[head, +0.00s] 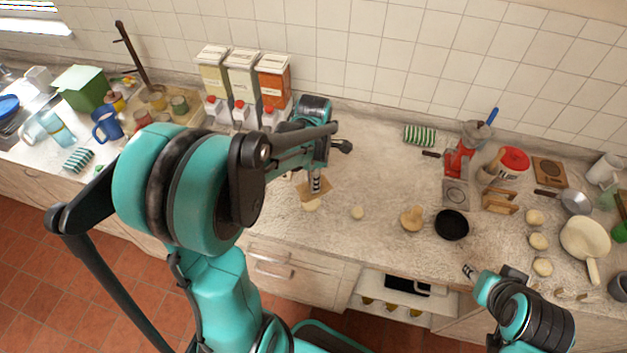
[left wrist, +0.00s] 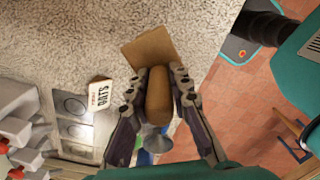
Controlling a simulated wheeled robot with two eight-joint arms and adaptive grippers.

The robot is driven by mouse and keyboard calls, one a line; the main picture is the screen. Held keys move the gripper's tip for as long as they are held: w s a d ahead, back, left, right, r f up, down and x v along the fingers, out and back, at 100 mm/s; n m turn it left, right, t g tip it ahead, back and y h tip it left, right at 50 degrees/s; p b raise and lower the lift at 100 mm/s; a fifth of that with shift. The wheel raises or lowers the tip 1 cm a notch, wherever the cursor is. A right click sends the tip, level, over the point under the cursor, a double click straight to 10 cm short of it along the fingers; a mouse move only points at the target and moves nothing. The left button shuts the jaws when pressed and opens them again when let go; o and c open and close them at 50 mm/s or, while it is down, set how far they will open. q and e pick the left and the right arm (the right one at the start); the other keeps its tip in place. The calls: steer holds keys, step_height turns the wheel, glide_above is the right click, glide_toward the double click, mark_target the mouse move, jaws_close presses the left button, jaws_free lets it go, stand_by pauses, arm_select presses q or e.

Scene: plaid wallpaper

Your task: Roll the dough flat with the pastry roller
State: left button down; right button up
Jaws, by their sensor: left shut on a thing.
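My left gripper (head: 316,182) is over the counter, left of its middle. In the left wrist view its fingers are shut on a tan, rounded cylinder (left wrist: 158,98), which I take to be the pastry roller. A flat brown square piece (left wrist: 150,50) shows just beyond the fingertips; it also shows under the gripper in the head view (head: 322,193). Whether roller and square touch is unclear.
Tall cartons (head: 243,75) and red-capped bottles (head: 240,113) stand behind my left arm. More pale rounds (head: 539,241) lie at far right. The counter's middle is mostly clear.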

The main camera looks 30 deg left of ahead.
arm_select(q)
steer(key=shift+f, duration=0.1)
steer(key=shift+w+a+f+b, duration=0.2)
steer(key=shift+a+f+b, duration=0.15)
steer(key=shift+f+b, duration=0.6)
steer(key=shift+w+a+f+b, duration=0.15)
steer(key=shift+a+f+b, duration=0.15)
steer(key=shift+f+b, duration=0.65)
steer(key=shift+w+a+f+b, duration=0.2)
steer(key=shift+a+f+b, duration=0.15)
steer(key=shift+f+b, duration=0.6)
steer(key=shift+f, duration=0.2)
steer(key=shift+f, duration=0.45)
steer(key=shift+r, duration=0.1)
